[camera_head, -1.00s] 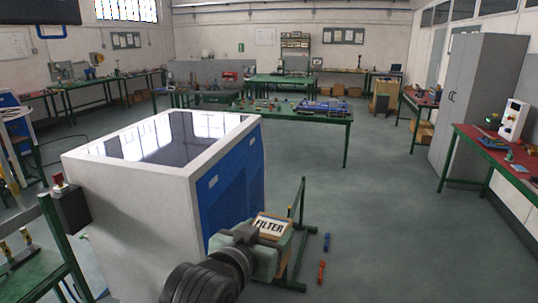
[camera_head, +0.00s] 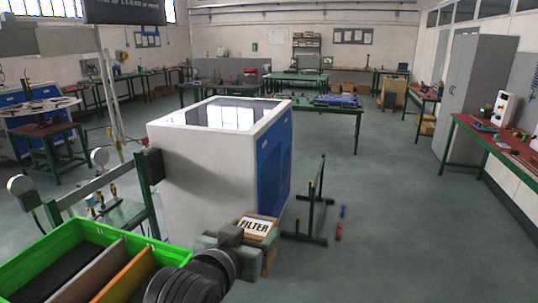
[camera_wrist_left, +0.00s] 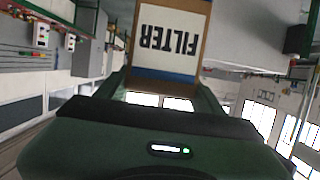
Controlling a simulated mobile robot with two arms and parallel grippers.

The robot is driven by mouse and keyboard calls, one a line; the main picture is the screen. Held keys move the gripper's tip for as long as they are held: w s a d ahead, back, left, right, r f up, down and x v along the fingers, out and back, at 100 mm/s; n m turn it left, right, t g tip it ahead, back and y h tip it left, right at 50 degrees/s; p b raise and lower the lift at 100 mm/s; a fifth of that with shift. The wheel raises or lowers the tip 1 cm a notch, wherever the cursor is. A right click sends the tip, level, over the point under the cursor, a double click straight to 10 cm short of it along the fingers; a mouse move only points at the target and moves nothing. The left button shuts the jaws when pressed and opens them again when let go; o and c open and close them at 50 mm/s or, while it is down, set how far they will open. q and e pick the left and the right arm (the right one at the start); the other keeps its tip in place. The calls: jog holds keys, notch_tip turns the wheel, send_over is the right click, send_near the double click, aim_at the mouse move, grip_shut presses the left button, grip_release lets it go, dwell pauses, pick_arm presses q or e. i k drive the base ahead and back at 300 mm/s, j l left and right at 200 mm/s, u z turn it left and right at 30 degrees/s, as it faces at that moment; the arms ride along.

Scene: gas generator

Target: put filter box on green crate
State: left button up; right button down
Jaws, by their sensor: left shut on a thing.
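The filter box (camera_head: 256,228) is a brown box with a white FILTER label, and it is held in my left gripper (camera_head: 240,240), which is shut on it. In the left wrist view the filter box (camera_wrist_left: 172,40) sits between the fingers, its label upside down. The gripper holds it in the air in front of the white and blue cabinet. The green crate (camera_head: 75,238) is at the lower left, left of the gripper and apart from it. Its dividers and inside show, and its near part is cut off by the picture edge. My right gripper is not in view.
The white and blue cabinet (camera_head: 212,165) stands just behind the gripper. A green metal stand (camera_head: 318,205) is right of it, with small blue and red cylinders on the floor. A green frame with gauges (camera_head: 98,158) stands behind the crate. The floor at right is clear.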

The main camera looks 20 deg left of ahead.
aim_at(82, 252)
jog(key=k+j, duration=0.15)
jog(key=j, duration=0.2)
jog(key=k+j, duration=0.15)
jog(key=j, duration=0.2)
jog(key=k+j+u, duration=0.1)
jog(key=j, duration=0.2)
jog(key=k+j, duration=0.15)
jog(key=j, duration=0.2)
jog(key=k+j, duration=0.15)
jog(key=j, duration=0.6)
jog(key=k+j+u, duration=0.1)
jog(key=j, duration=0.35)
